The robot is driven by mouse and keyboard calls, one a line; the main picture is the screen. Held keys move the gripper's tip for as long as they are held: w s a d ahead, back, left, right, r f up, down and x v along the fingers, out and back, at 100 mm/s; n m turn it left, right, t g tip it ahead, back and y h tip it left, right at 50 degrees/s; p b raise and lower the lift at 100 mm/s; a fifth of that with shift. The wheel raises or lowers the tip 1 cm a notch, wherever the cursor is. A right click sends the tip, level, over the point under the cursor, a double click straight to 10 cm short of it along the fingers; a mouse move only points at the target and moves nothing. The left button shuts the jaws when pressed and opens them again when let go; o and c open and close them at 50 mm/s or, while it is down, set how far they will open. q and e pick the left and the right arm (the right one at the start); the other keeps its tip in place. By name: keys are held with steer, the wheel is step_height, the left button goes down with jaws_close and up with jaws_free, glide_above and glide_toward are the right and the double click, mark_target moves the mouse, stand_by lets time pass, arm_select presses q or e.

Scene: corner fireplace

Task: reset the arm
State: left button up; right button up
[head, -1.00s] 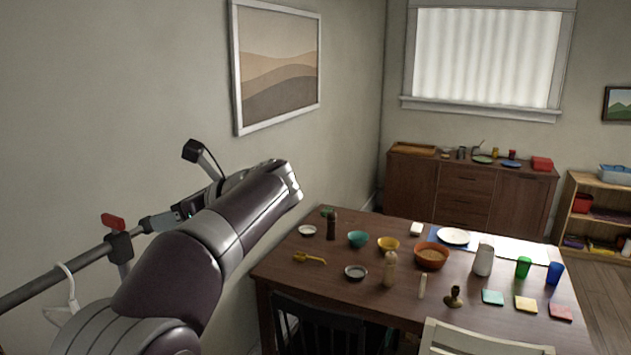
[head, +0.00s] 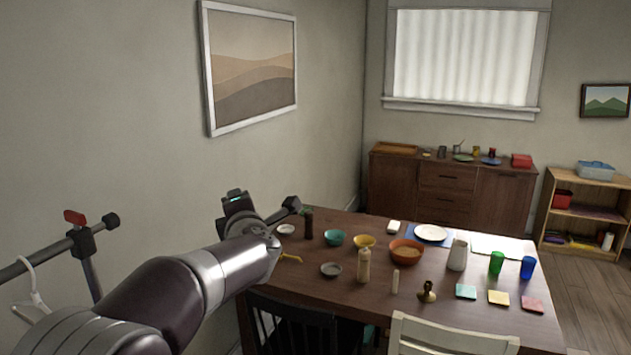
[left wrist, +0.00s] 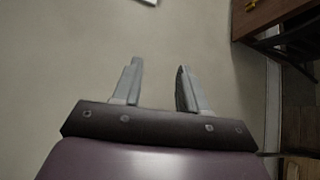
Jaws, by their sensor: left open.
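My left arm (head: 190,290) comes in from the lower left of the head view and reaches up toward the left end of the table. Its wrist end, with a small teal light, is in front of the wall and the table's left edge. The fingers cannot be made out there. In the left wrist view my left gripper (left wrist: 158,75) is open, two grey fingers spread apart with nothing between them. Plain wall and floor lie beyond it. My right gripper is not in view.
A dark wooden table (head: 350,305) holds bowls, cups, a bottle and coasters. A dark chair (head: 300,325) and a pale chair (head: 450,335) stand at its near side. A rack bar (head: 50,253) with a white hanger (head: 35,295) is at left, close to my arm.

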arm_select(q)
steer(key=s+d+f+m+g+h+b, duration=0.1)
steer(key=s+d+f+m+g+h, duration=0.2)
steer(key=f+m, duration=0.6)
steer(key=s+d+f+m+g+h+b, duration=0.15)
steer(key=s+f+m+h, duration=0.35)
steer(key=f, duration=0.5)
steer(key=s+a+f+m+g+y+b, duration=0.1)
steer(key=s+a+f+m+g, duration=0.1)
steer(key=s+f, duration=0.4)
steer(key=s+a+f+m+g+y+b, duration=0.1)
steer(key=s+a+f+m+g, duration=0.2)
steer(key=s, duration=0.8)
steer(key=s+a+f+m+g+b, duration=0.1)
steer(key=s+a+f+m+g, duration=0.2)
steer(key=s+f, duration=0.6)
steer(key=shift+s+a+f+m+g+y, duration=0.25)
steer(key=shift+f+m+g+y, duration=0.15)
steer(key=shift+m+g, duration=0.7)
